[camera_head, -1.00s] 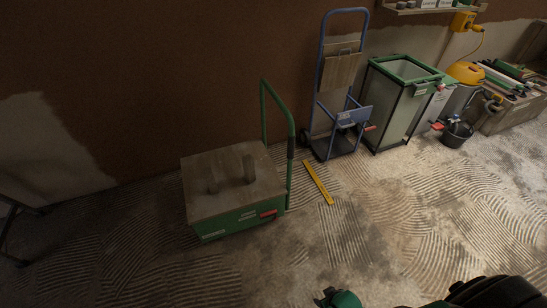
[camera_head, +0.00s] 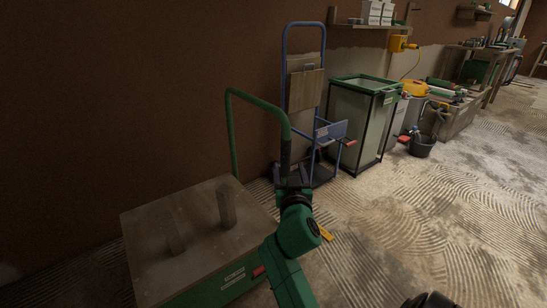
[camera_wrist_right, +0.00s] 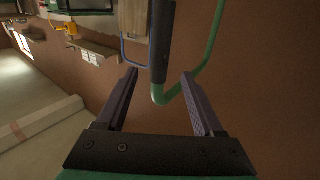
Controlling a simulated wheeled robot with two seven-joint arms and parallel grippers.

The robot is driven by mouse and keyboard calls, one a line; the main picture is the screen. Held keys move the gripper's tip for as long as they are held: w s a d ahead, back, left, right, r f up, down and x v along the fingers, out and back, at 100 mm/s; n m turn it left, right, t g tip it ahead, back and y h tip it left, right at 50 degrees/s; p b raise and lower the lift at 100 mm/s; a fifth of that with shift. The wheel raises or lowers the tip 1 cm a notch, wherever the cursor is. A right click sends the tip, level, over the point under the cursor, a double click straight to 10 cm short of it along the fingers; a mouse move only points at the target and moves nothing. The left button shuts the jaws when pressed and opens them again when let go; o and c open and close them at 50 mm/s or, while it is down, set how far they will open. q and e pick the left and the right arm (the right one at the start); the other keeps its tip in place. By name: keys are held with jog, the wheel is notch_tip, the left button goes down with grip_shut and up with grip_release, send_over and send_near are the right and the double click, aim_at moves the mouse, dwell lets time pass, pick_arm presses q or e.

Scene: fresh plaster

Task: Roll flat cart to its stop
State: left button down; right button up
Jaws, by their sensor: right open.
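The flat cart (camera_head: 190,268) has a wooden deck, a green base with a red tab, and two upright wooden blocks on the deck. Its green tube handle (camera_head: 232,140) rises at the far side, with a dark grip sleeve on its right post. My right gripper (camera_head: 290,172) is open at that post. In the right wrist view the gripper's fingers (camera_wrist_right: 160,75) stand apart, one on each side of the dark sleeve (camera_wrist_right: 162,40), with gaps showing. No stop for the cart can be made out.
A blue hand truck (camera_head: 304,90) stands against the wall beyond the handle. A yellow strip (camera_head: 326,233) lies on the floor. The ridged floor at right is clear.

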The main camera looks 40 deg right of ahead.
aim_at(285, 148)
jog(key=b+x, duration=0.1)
jog(key=x, duration=1.1)
jog(key=shift+w+d+f+b, duration=0.1)
jog(key=shift+w+f+b, duration=0.05)
jog(key=shift+b, duration=0.25)
grip_shut()
dwell(0.4)
